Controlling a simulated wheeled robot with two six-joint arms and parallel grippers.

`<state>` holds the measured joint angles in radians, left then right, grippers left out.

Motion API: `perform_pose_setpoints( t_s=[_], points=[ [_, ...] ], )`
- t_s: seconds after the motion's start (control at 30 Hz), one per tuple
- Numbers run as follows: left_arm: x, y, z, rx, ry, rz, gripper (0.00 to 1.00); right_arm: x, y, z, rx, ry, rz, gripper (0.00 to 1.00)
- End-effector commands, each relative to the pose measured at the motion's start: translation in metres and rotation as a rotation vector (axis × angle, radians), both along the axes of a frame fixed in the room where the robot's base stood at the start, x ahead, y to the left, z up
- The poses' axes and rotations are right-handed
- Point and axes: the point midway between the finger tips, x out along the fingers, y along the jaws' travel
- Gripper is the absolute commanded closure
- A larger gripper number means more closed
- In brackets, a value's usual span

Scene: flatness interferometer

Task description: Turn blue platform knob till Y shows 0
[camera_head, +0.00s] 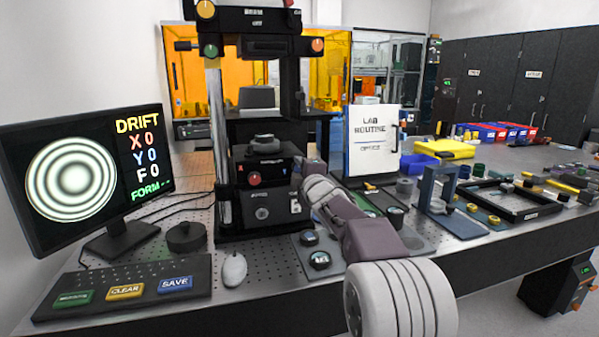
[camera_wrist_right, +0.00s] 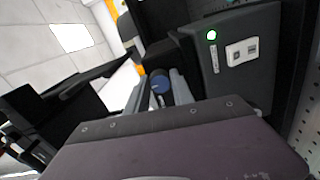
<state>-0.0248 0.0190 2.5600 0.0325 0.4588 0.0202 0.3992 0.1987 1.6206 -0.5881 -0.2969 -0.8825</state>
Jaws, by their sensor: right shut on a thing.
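The blue platform knob (camera_wrist_right: 160,82) shows in the right wrist view between the two fingers of my right gripper (camera_wrist_right: 161,90), which is shut on it. In the head view my right gripper (camera_head: 309,170) is at the right side of the black interferometer's platform (camera_head: 266,172), and the blue knob is hidden there. The monitor (camera_head: 82,170) shows X 0, Y 0 and F 0, with FORM in green below. Round light and dark rings (camera_head: 71,179) fill its left side. A red knob (camera_head: 254,179) is on the platform's front. My left gripper is not in view.
A keyboard (camera_head: 133,287) with CLEAR and SAVE keys and a white mouse (camera_head: 234,269) lie at the front left. A LAB ROUTINE board (camera_head: 372,143) stands right of the instrument. A blue stand (camera_head: 436,190) and a black tray frame (camera_head: 510,205) are farther right.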

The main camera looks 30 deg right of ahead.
Motion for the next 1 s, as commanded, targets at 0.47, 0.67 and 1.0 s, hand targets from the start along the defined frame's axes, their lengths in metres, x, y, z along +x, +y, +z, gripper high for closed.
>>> perform_pose_setpoints(
  t_s=[0.47, 0.67, 1.0],
  points=[
    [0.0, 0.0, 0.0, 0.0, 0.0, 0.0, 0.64, 0.0, 0.001, -0.001, -0.001, 0.003, 0.001, 0.5],
    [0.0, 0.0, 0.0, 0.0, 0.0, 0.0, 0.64, 0.0, 0.0, -0.001, -0.001, 0.002, 0.001, 0.5],
    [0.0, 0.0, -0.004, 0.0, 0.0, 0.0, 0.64, -0.04, 0.009, 0.0, -0.002, -0.001, -0.001, 0.5]
  ],
)
